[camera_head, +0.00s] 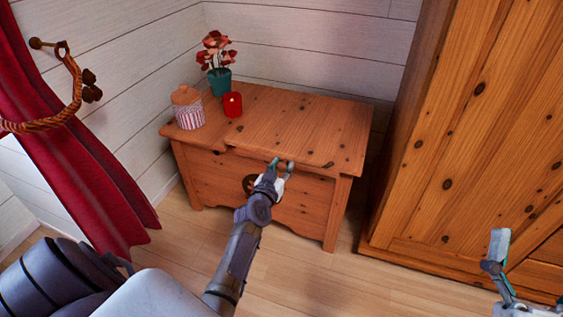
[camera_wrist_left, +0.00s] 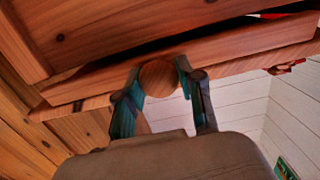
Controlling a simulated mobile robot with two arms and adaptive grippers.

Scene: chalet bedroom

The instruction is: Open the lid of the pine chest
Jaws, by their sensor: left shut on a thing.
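The pine chest (camera_head: 225,180) stands against the white plank wall in the head view. Its lid (camera_head: 290,125) lies flat or nearly so. My left gripper (camera_head: 283,164) is at the lid's front edge. In the left wrist view, its two teal-padded fingers (camera_wrist_left: 160,80) are shut on a round wooden knob (camera_wrist_left: 158,77). A dark gap runs along the boards above the knob in that view; I cannot tell whether the lid is raised. My right gripper (camera_head: 499,248) shows partly at the lower right, away from the chest; its opening is unclear.
On the chest's top, at its left and back, stand a striped jar (camera_head: 189,116) with a wooden cover, a red candle (camera_head: 232,105) and flowers in a teal pot (camera_head: 219,82). A pine wardrobe (camera_head: 470,130) stands right. A red curtain (camera_head: 75,160) hangs left.

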